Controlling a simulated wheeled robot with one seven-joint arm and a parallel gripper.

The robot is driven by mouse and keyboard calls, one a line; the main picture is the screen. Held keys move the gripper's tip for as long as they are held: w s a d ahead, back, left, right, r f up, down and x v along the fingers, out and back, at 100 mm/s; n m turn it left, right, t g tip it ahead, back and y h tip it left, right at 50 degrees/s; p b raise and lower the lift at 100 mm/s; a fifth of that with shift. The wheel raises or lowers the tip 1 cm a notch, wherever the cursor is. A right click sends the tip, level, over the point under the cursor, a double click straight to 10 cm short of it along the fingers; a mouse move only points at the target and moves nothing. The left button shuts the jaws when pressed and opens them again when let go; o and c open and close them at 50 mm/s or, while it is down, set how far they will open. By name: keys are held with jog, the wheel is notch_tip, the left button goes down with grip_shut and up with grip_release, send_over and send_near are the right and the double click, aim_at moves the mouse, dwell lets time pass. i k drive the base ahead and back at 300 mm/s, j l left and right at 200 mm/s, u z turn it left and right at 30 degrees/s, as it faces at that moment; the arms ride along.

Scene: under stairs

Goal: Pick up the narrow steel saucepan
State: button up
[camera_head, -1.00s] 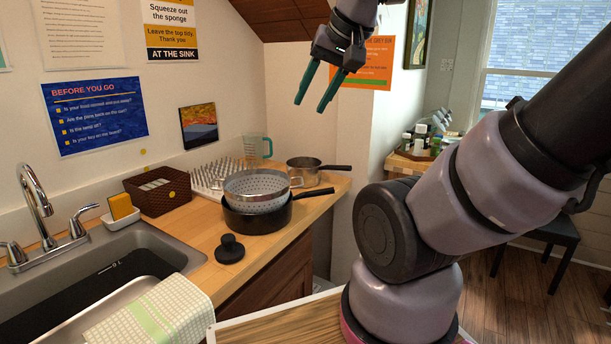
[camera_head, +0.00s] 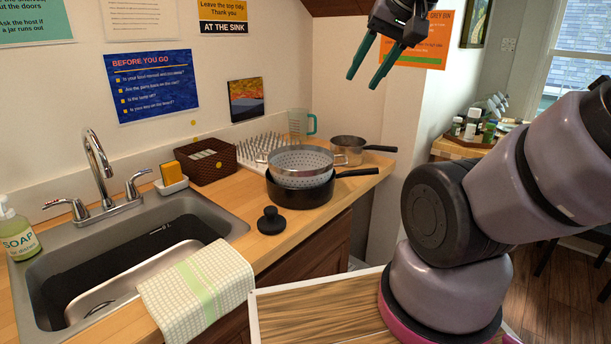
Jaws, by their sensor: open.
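The narrow steel saucepan (camera_head: 347,151) stands on the wooden counter near its back right end. Its dark handle points right. A wider black pan (camera_head: 302,197) stands in front of it to the left, with a steel colander (camera_head: 300,162) set in its top; together they hide part of the saucepan's lower left side. My gripper (camera_head: 367,78) is open and empty, with its green fingers pointing down, high above the counter and apart from the saucepan in the picture.
A black lid or knob (camera_head: 271,221) lies on the counter before the pan. A dish rack (camera_head: 262,148), a measuring jug (camera_head: 301,123) and a brown basket (camera_head: 208,161) stand along the wall. The sink (camera_head: 130,262) is at left. Bottles (camera_head: 472,127) stand on a far shelf.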

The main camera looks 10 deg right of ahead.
aim_at(362, 152)
jog(key=i+l, duration=0.1)
jog(key=l, duration=0.45)
jog(key=i+l, duration=0.1)
jog(key=l, duration=0.4)
jog(key=i+l, duration=0.1)
jog(key=l, duration=0.45)
